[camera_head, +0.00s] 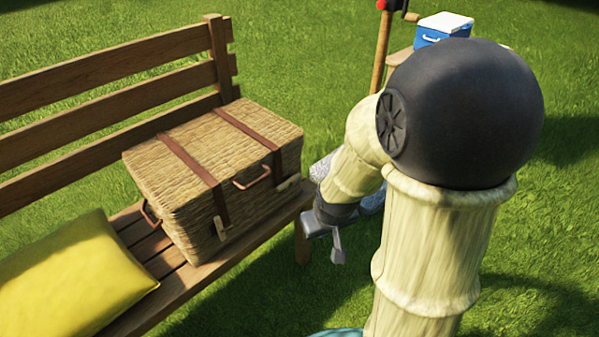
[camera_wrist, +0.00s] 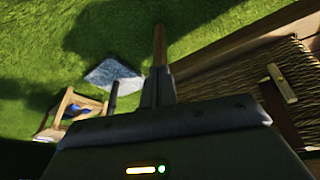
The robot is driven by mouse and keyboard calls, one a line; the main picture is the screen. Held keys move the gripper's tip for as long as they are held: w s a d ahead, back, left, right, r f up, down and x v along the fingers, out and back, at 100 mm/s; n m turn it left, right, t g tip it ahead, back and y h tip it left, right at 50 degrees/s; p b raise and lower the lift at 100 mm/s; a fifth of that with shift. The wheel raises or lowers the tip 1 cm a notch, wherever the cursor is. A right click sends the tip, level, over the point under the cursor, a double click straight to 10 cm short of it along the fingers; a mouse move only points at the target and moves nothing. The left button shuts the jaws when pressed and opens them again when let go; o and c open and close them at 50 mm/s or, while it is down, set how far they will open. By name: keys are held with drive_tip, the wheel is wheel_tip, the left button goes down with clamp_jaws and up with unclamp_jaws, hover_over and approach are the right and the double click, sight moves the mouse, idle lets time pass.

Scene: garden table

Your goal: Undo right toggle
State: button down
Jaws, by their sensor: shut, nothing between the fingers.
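A wicker basket (camera_head: 180,195) with a closed lid and two brown straps stands on the bench. The right toggle (camera_head: 289,183), a small pale bar, sits at the lower end of the right strap on the basket's front. A pale toggle on a strap shows in the wrist view (camera_wrist: 282,84), at the right; it appears to be the right one. The left toggle (camera_head: 222,229) is at the foot of the left strap. My gripper (camera_head: 338,247) is shut and empty, in front and to the right of the basket, apart from it. Its fingers (camera_wrist: 158,88) point up the wrist view.
The wooden bench (camera_head: 120,75) carries a yellow cushion (camera_head: 70,280) left of the basket. A brown handle (camera_head: 263,178) sticks out from the basket front between the straps. A blue cooler (camera_head: 443,28) and a wooden post (camera_head: 380,50) stand behind.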

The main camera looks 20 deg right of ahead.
drive_tip(key=w+d+r+n+t+y+p, duration=0.1)
drive_tip(key=w+d+n+t+y+p, duration=0.1)
drive_tip(key=w+t+y+p, duration=0.2)
drive_tip(key=w+d+r+n+t+y+p, duration=0.2)
drive_tip(key=w+d+t+y+p, duration=0.1)
drive_tip(key=w+p, duration=0.5)
drive_tip(key=shift+w+d+r+n+t+y, duration=0.2)
drive_tip(key=shift+w+d+n+t+y, duration=0.25)
drive_tip(key=shift+w+t, duration=0.55)
drive_tip(key=shift+a, duration=0.15)
drive_tip(key=b, duration=0.1)
hover_over(289, 182)
drive_tip(key=d, duration=0.4)
drive_tip(key=shift+s+f, duration=0.25)
drive_tip(key=shift+f, duration=1)
drive_tip(key=f, duration=0.1)
drive_tip(key=f+b, duration=0.1)
drive_tip(key=f, duration=0.1)
drive_tip(key=shift+w+a+f, duration=0.1)
drive_tip(key=shift+w+f, duration=0.1)
drive_tip(key=shift+w, duration=0.05)
drive_tip(key=shift+f, duration=0.3)
drive_tip(key=shift+a, duration=0.2)
